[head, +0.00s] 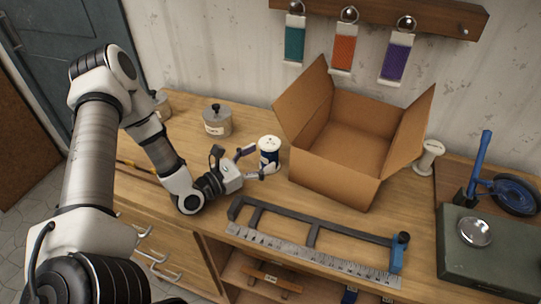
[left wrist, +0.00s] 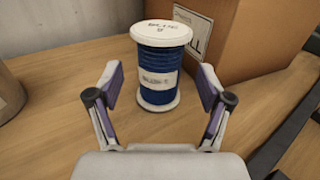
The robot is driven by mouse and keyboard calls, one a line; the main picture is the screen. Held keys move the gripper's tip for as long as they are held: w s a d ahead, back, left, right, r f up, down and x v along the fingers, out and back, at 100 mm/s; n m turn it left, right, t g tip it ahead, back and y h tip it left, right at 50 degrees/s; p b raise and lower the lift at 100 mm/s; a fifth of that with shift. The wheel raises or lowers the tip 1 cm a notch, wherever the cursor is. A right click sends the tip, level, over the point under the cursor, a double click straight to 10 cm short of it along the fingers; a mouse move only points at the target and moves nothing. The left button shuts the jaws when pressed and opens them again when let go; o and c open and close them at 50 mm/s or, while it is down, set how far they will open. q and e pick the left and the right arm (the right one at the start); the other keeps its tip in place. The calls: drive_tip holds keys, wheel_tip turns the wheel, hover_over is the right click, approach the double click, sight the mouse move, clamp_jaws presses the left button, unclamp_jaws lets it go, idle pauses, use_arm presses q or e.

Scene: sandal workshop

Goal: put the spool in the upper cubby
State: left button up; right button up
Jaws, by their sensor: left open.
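The spool (head: 269,154) is wound with dark blue thread and has white ends and a white label. It stands upright on the workbench, just left of the cardboard box. In the left wrist view the spool (left wrist: 160,70) stands ahead of the fingertips, centred between them. My left gripper (head: 254,163) is open and empty, its fingers pointing at the spool from the left; it also shows in the left wrist view (left wrist: 159,84). Under the bench top is an open cubby (head: 240,267) with a few items on its shelf; much of it is cut off by the picture's bottom edge. My right gripper is not seen.
A metal frame with a ruler (head: 315,256) lies along the front edge. A grey lidded tin (head: 216,120) stands at the back left. A white empty spool (head: 428,158) and a green case (head: 490,253) are at the right.

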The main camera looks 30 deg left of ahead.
sight(262, 156)
use_arm(q)
drive_tip(key=x, duration=0.4)
drive_tip(key=shift+w+f, duration=0.1)
drive_tip(key=shift+c, duration=1.4)
drive_tip(key=c, duration=1.2)
drive_tip(key=shift+o, duration=0.2)
drive_tip(key=shift+r, duration=0.2)
